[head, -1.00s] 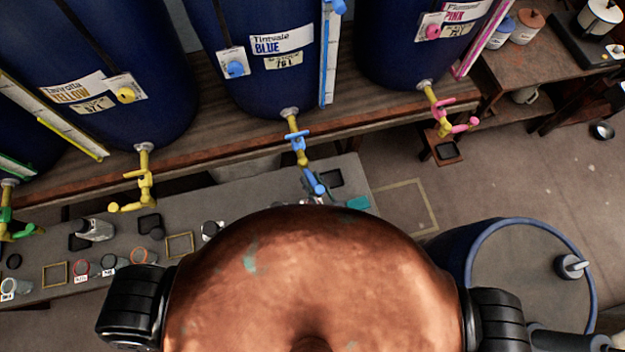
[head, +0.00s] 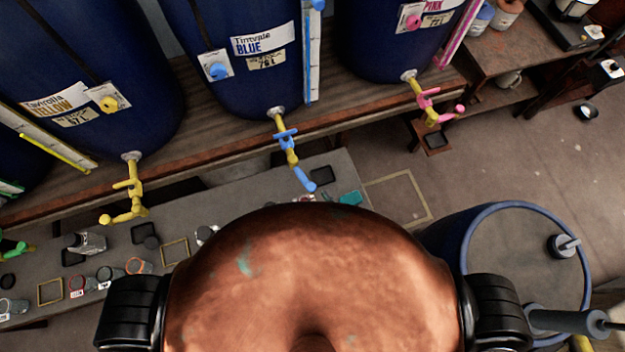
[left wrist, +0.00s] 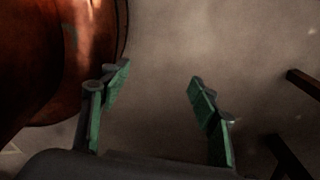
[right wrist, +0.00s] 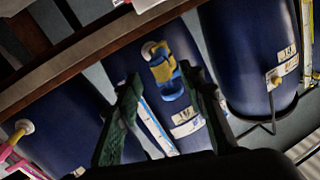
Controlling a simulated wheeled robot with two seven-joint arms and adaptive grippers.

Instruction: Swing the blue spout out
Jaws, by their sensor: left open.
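The blue vat (head: 243,70) stands in the middle of a row of dark blue vats. Its yellow tap (head: 291,157) carries a blue handle (head: 285,136) and ends in the blue spout (head: 305,180), which slants down to the right in the head view. In the right wrist view the blue and yellow tap (right wrist: 168,82) shows beyond my right gripper (right wrist: 160,76), whose green-padded fingers are apart; contact with the spout cannot be made out. My left gripper (left wrist: 159,76) is open and empty above bare floor. I cannot make out either gripper in the head view.
A yellow tap (head: 128,195) hangs to the left and a pink tap (head: 432,105) to the right. Below them a grey bench (head: 215,205) holds several jars and dark pads. A blue-rimmed drum (head: 520,260) stands at right. Floor right of the bench is largely clear.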

